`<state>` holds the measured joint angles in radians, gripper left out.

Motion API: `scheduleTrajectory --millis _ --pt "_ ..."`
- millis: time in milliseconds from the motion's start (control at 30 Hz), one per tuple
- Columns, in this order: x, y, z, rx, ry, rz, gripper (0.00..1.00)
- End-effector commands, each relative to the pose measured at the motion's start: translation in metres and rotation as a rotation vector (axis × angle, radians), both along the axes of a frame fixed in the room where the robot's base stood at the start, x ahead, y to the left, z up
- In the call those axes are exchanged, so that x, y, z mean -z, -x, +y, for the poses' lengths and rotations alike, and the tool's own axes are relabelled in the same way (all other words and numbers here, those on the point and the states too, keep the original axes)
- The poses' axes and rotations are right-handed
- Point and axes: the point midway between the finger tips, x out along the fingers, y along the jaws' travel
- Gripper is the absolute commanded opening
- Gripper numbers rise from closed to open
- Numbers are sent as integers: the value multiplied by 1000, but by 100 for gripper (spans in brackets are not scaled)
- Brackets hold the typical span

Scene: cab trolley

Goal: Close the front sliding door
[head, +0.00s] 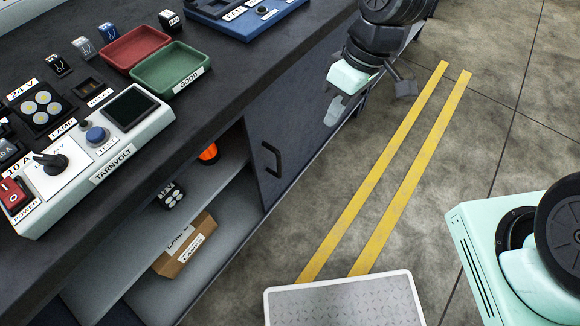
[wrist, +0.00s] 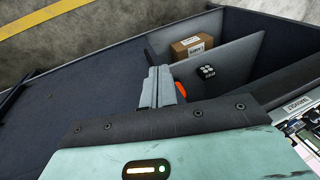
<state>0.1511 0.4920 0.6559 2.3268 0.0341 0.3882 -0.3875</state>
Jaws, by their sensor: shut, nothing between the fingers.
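The front sliding door (head: 300,115) is a dark panel with a black handle (head: 271,160) near its left edge. It covers the right part of the cabinet front; the left part is open. My gripper (head: 333,112) is in front of the door's right part, to the right of the handle. In the wrist view its fingers (wrist: 160,82) are together and empty. I cannot tell whether they touch the door.
The worktop above holds a control panel (head: 95,155) and trays. A grey step (head: 345,300) stands on the floor by yellow lines (head: 385,170).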

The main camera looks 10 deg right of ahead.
Motion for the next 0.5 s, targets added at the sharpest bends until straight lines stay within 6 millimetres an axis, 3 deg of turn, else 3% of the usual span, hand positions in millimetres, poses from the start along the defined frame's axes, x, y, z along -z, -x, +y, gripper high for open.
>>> scheduleTrajectory --millis 33,200,333,500 --pt "42 -12 -2 12 -41 7 0" --pt "115 -53 -6 34 -184 -21 0" --pt "154 -80 -11 65 -276 -59 0" --pt "176 -101 -17 90 -343 -99 0"
